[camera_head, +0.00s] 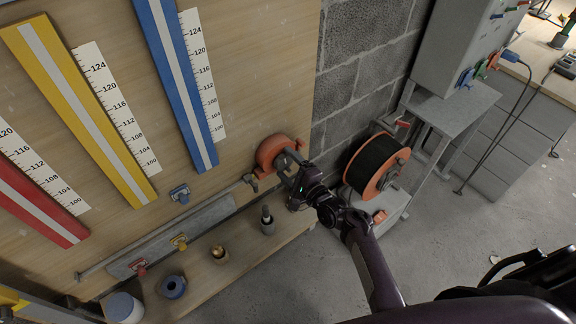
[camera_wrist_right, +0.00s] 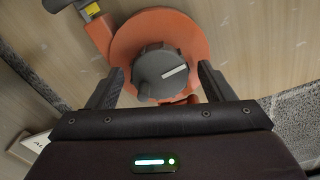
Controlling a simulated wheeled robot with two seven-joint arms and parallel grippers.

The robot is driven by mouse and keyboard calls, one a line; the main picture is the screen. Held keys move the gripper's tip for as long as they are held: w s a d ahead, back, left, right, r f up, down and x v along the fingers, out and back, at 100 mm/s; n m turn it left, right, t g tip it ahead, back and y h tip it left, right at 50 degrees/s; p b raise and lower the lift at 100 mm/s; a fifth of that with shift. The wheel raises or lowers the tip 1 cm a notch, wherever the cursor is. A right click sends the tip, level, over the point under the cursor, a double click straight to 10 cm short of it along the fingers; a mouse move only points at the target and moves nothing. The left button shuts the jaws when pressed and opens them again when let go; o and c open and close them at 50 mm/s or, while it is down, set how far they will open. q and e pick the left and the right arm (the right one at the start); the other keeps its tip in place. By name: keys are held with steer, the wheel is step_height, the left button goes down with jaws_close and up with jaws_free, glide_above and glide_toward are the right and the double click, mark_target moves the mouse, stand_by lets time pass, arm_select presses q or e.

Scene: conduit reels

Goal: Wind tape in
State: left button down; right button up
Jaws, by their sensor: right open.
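An orange tape reel (camera_head: 268,153) is mounted on the wooden board at its right edge. In the right wrist view the orange reel (camera_wrist_right: 203,42) has a round grey knob (camera_wrist_right: 162,73) with a white line at its centre. My right gripper (camera_wrist_right: 158,88) is open, with one finger on each side of the knob; I cannot tell whether the fingers touch it. In the head view my right gripper (camera_head: 288,168) is at the reel and hides part of it. My left gripper is not in view.
Red, yellow (camera_head: 80,108) and blue (camera_head: 178,80) strips with number scales cover the board. A wooden ledge (camera_head: 240,257) below holds several small parts. A black cable reel (camera_head: 377,165) with orange flanges stands right of my arm. Grey floor is open at lower right.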

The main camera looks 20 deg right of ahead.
steer(key=v, duration=0.7)
steer(key=shift+s+d, duration=0.15)
steer(key=shift+s, duration=0.2)
steer(key=s+a+f+n+g+h, duration=0.15)
steer(key=s+f+n+g, duration=0.25)
steer(key=s+f, duration=0.55)
steer(key=s+a+f+n+g+h, duration=0.15)
steer(key=s+f+n+g, duration=0.3)
steer(key=f, duration=1.05)
steer(key=s+d+f+n+g+h, duration=0.1)
steer(key=s+f+n, duration=0.3)
steer(key=s, duration=0.5)
steer(key=s+d+f+n+g+h, duration=0.1)
steer(key=s+d+f+n+g, duration=0.2)
steer(key=s, duration=0.6)
steer(key=s+d+f+n+g+h, duration=0.1)
steer(key=s+f+n+g, duration=0.2)
steer(key=s+f, duration=0.4)
steer(key=s+n, duration=0.1)
steer(key=s, duration=0.2)
steer(key=shift+d+f+n, duration=0.3)
steer(key=shift+d+n, duration=0.05)
steer(key=shift+d, duration=0.05)
steer(key=shift+g, duration=0.25)
